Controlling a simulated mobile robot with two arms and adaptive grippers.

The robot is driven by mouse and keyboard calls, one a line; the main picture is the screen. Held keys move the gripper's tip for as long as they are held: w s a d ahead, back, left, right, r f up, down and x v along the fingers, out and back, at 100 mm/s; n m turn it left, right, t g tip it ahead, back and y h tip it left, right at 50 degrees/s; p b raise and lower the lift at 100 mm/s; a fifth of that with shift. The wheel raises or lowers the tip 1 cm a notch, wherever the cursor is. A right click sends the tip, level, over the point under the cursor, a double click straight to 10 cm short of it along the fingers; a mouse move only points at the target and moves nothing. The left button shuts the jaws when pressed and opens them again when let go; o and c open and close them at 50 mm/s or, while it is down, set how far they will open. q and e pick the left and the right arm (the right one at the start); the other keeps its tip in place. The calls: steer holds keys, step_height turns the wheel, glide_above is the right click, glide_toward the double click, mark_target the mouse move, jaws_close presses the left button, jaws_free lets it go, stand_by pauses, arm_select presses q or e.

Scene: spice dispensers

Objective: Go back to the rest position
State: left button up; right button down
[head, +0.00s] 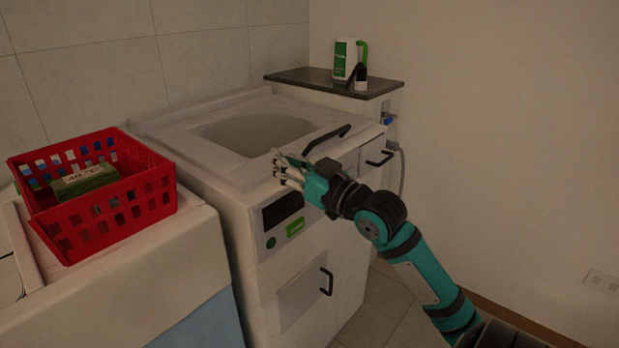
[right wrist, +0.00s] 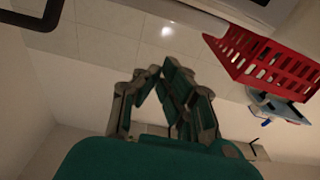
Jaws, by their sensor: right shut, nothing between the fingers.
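My right arm comes in from the lower right in the head view. Its gripper (head: 279,170) is in front of the white machine (head: 215,160), near the front edge of its top, above the dark panel. The fingers look drawn together with nothing between them. In the right wrist view the gripper's fingers (right wrist: 160,72) lean toward each other, over the teal palm. I cannot tell from the head view whether the fingers touch the machine. My left gripper does not show in either view.
A red basket (head: 115,222) holding a green box (head: 85,180) stands on the white appliance (head: 190,240) at left. A white-and-green container (head: 345,59) stands on the dark shelf top (head: 310,80) behind. Black handles (head: 326,281) protrude from the fronts. Floor at right looks open.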

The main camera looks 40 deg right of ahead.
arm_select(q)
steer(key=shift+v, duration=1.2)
arm_select(e)
steer(key=s+f, duration=0.2)
steer(key=s, duration=0.4)
steer(key=shift+d, duration=0.3)
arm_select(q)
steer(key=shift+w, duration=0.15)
